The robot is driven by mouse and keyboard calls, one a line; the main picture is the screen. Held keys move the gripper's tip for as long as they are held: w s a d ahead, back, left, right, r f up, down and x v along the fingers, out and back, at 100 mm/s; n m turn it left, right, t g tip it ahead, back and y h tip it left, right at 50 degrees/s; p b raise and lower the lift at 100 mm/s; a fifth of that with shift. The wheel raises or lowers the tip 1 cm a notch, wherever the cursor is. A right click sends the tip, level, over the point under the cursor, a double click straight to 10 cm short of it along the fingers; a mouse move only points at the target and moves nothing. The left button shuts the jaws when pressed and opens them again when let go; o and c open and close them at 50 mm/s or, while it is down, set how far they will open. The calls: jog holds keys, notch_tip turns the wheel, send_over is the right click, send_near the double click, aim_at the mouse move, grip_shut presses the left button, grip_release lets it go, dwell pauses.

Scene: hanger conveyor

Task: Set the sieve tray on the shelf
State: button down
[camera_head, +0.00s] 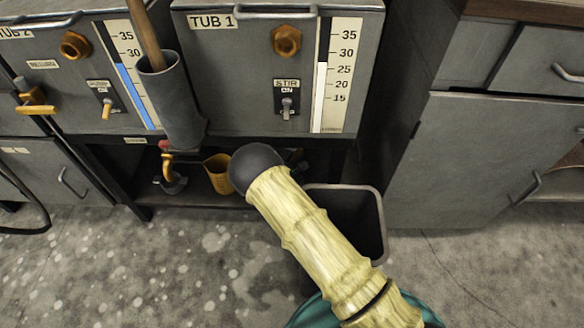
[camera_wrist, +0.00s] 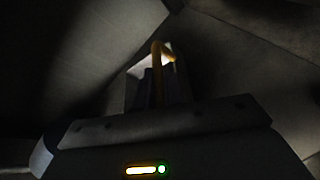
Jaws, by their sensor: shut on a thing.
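My gripper (camera_wrist: 160,85) shows in the dim wrist view, with its dark body across the lower half and a yellow and green light on it. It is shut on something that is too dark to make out. A thin orange-yellow bent piece (camera_wrist: 158,52) shows at the fingers, before a pale patch. In the head view my pale ribbed arm reaches toward the space under TUB 1, and its dark round end hides the gripper. I cannot identify a sieve tray in either view. A low shelf (camera_head: 222,200) runs under the tubs.
TUB 1 (camera_head: 255,75) stands above the low shelf. A grey tube (camera_head: 172,100) with a wooden handle is in front of the tubs. An amber jug (camera_head: 218,172) is on the low shelf. A dark open bin (camera_head: 370,215) stands beside my arm. A grey cabinet (camera_head: 485,150) is at right.

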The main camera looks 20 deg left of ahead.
notch_tip(320, 180, down, 3)
jog(key=shift+w+a+r+b, duration=0.1)
jog(key=shift+w+r+b, duration=0.1)
jog(key=shift+b, duration=0.55)
jog(key=shift+d, duration=0.25)
jog(key=c, duration=1.5)
grip_release()
jog(key=shift+s+a, duration=0.15)
jog(key=shift+s, duration=0.05)
jog(key=shift+s+a, duration=0.1)
jog(key=shift+r, duration=0.1)
jog(key=p+v, duration=0.4)
jog(key=v, duration=0.3)
jog(key=shift+s+r, duration=0.1)
jog(key=shift+s, duration=0.05)
